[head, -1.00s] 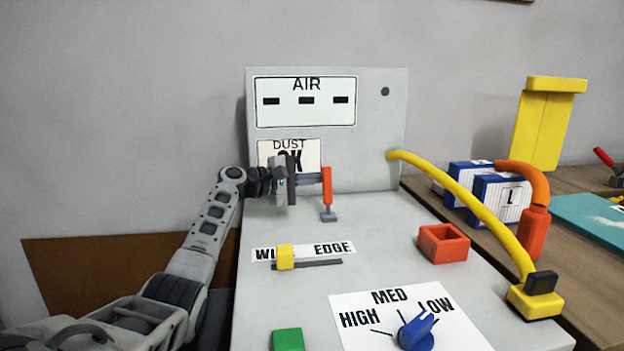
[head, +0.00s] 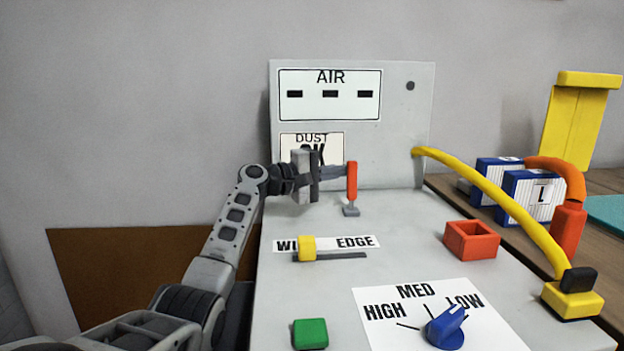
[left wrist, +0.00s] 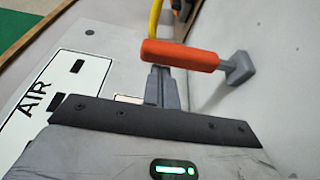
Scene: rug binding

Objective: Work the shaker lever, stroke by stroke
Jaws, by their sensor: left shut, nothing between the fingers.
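The shaker lever (head: 352,182) has an orange-red handle and a small grey foot. It stands upright on the grey machine, in front of the back panel. My left gripper (head: 335,172) is shut and empty, its fingertips at the left side of the handle. In the left wrist view the lever's handle (left wrist: 180,55) lies across the picture just beyond the closed fingers (left wrist: 164,85). The fingertips reach the handle's edge; I cannot tell whether they touch it. My right gripper is not in view.
The back panel bears an AIR sign (head: 330,95) and a partly hidden DUST sign (head: 300,142). On the deck are a yellow slider (head: 307,249), a red open box (head: 471,240), a green button (head: 310,334) and a blue knob (head: 445,328). A yellow hose (head: 490,198) arches at the right.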

